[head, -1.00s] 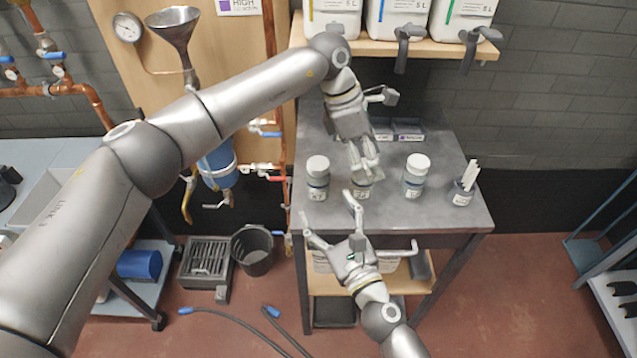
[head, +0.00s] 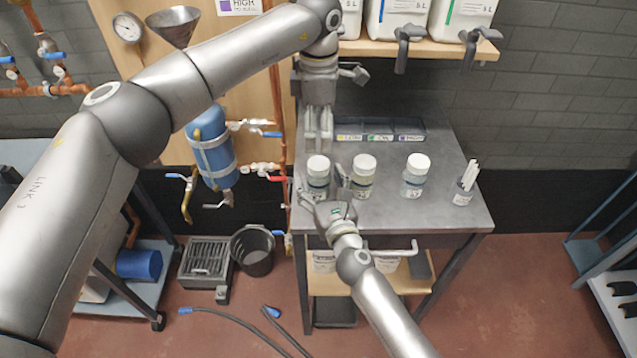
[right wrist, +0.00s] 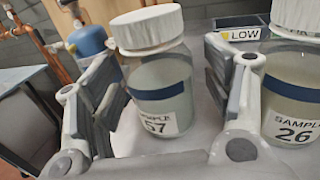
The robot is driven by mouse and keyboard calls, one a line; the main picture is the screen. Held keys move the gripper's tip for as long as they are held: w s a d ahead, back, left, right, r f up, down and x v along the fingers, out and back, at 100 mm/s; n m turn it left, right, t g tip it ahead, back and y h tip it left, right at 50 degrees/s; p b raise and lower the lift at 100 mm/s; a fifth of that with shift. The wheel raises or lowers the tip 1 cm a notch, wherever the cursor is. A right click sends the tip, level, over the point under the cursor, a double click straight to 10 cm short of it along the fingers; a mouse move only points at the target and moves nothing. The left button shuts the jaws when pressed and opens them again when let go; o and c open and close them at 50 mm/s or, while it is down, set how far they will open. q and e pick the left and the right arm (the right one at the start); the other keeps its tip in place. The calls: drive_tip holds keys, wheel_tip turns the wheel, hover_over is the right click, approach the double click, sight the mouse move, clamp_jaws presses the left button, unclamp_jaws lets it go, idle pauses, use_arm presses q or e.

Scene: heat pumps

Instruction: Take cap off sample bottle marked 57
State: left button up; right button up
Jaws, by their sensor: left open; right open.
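The sample bottle marked 57 (right wrist: 165,88) stands upright on the grey table, with its white ribbed cap (right wrist: 146,27) on. In the head view it is the leftmost bottle (head: 318,181), partly hidden by my right gripper (head: 325,190). My right gripper is open, with one finger on each side of bottle 57; I cannot tell whether either finger touches it. My left gripper (head: 319,130) is open and empty, pointing down above and just behind the bottle's cap.
The bottle marked 26 (right wrist: 293,95) stands close by on the right, next to my right gripper's finger. A third capped bottle (head: 414,177) and a cup of white strips (head: 463,190) stand farther right. Labelled trays (head: 380,132) lie at the back. A shelf (head: 440,49) with jugs overhangs the table.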

sight(319, 163)
drive_tip(key=shift+w+a, duration=0.15)
drive_tip(key=shift+w, duration=0.25)
clamp_jaws()
use_arm(q)
drive_tip(key=m, duration=1.5)
drive_tip(key=shift+m, duration=0.3)
drive_tip(key=m, duration=0.6)
drive_tip(key=shift+f+m, duration=0.1)
drive_tip(key=shift+m, duration=0.3)
drive_tip(key=shift+f, duration=3.95)
drive_tip(key=shift+c, duration=0.3)
